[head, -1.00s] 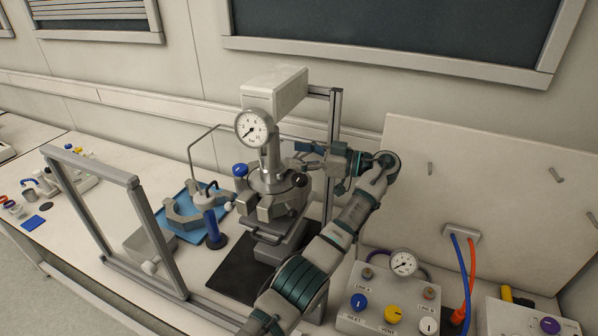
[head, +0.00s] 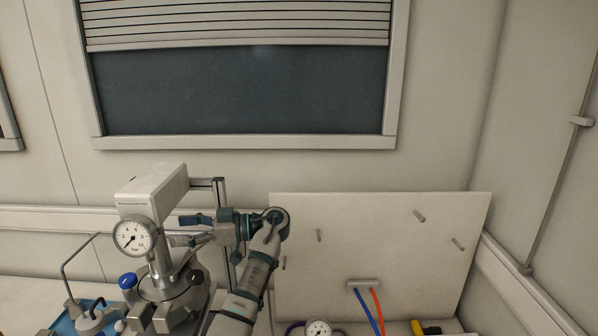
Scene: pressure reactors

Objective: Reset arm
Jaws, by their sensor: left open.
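My left gripper (head: 184,230) is in the head view, left of centre, at the end of my arm coming up from the bottom. It points left and is open, with nothing seen between its fingers. The pressure reactor (head: 168,286) stands at the lower left, with a round white gauge (head: 134,236) and a pale box-shaped head (head: 151,190) on top. The gripper is just right of the gauge; I cannot tell whether it touches the reactor. The reactor's lower part is cut off by the picture edge. My right gripper is not in view.
A pale upright panel (head: 380,250) with several pegs stands to the right, with blue (head: 368,312) and orange (head: 378,310) hoses below. Another gauge (head: 318,329) shows at the bottom edge. A blue tray (head: 66,325) is at lower left.

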